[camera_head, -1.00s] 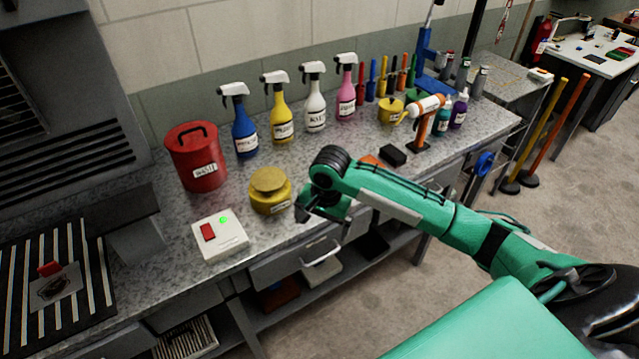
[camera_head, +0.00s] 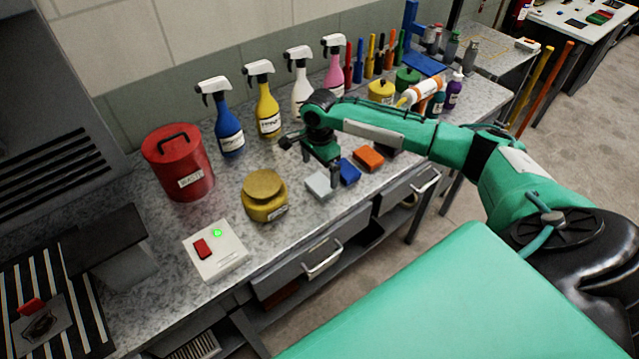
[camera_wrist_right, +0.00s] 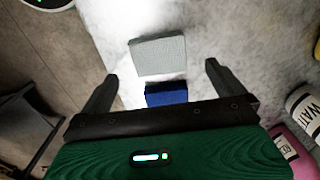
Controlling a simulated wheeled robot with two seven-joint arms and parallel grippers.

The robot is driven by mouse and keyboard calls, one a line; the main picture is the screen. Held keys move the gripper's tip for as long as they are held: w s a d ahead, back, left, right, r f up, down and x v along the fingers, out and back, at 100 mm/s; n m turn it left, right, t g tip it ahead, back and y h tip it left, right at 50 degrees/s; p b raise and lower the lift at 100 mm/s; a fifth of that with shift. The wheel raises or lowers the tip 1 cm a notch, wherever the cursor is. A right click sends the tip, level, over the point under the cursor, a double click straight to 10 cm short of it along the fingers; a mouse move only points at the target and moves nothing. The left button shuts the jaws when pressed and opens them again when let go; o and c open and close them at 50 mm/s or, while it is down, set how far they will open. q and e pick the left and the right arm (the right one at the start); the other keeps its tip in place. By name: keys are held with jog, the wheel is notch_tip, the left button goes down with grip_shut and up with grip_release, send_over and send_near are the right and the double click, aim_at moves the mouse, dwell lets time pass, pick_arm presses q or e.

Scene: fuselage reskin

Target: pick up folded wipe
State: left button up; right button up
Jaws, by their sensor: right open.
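A light grey folded pad (camera_head: 320,185), which looks like the folded wipe, lies on the speckled grey counter near its front edge. In the right wrist view the grey pad (camera_wrist_right: 158,55) lies just beyond and between the fingertips. A blue pad (camera_head: 348,171) lies beside it, and shows in the right wrist view (camera_wrist_right: 166,95) closer to the palm. My right gripper (camera_head: 321,168) is open and empty above the counter, over the area of these pads. The height gap to the pads is unclear. My left gripper is not in view.
An orange pad (camera_head: 369,158) lies right of the blue one. A yellow canister (camera_head: 264,197), a red lidded can (camera_head: 178,163) and a white switch box (camera_head: 215,250) stand to the left. Spray bottles (camera_head: 267,112) line the back. The counter between the canister and pads is clear.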

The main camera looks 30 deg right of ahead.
aim_at(320, 184)
jog(key=shift+s+f+p, duration=0.15)
jog(key=shift+f+p, duration=0.45)
jog(key=shift+f, duration=0.3)
notch_tip(320, 184, down, 4)
jog(key=shift+r+p, duration=0.2)
jog(key=shift+p, duration=0.35)
jog(key=shift+f, duration=0.2)
jog(key=c, duration=0.9)
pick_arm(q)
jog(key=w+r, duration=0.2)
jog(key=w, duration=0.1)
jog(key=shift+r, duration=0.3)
pick_arm(e)
jog(key=shift+c, duration=1)
jog(key=shift+r, duration=0.1)
